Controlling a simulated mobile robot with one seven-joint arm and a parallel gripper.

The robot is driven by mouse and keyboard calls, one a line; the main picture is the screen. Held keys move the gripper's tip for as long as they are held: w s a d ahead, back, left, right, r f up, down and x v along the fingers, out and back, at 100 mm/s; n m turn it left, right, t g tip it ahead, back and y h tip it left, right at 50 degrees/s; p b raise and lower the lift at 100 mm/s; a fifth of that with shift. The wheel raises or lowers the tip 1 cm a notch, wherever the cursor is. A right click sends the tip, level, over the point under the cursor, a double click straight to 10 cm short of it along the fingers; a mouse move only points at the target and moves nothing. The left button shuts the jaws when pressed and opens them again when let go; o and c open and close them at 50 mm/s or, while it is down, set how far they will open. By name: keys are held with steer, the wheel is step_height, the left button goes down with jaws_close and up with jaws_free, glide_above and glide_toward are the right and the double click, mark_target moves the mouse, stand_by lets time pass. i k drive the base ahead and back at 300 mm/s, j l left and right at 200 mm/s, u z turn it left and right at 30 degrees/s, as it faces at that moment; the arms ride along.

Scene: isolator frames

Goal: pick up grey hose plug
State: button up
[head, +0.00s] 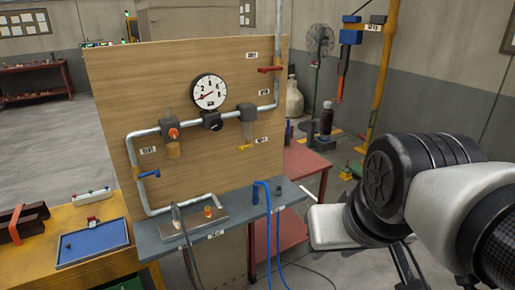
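The grey hose plug (177,215) appears to be the upright grey end of a grey hose, at the left of the grey shelf (232,221) under the wooden board. The grey hose (190,260) hangs from it over the shelf's front edge. My arm enters from the right, and its white and black end is well to the right of the shelf, apart from the plug. My gripper's fingertips cannot be made out clearly, so its opening and anything in it are unclear.
An orange-tipped fitting (208,212) stands beside the plug. A blue hose (268,205), a blue cylinder (255,196) and a dark grey piece (279,191) are farther right. Pipes and a gauge (209,91) are on the board (110,85). A blue tray (93,243) lies left.

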mark_target(174, 212)
steer(key=i+j+z, duration=0.15)
steer(key=i+j, duration=1)
steer(key=j, duration=0.15)
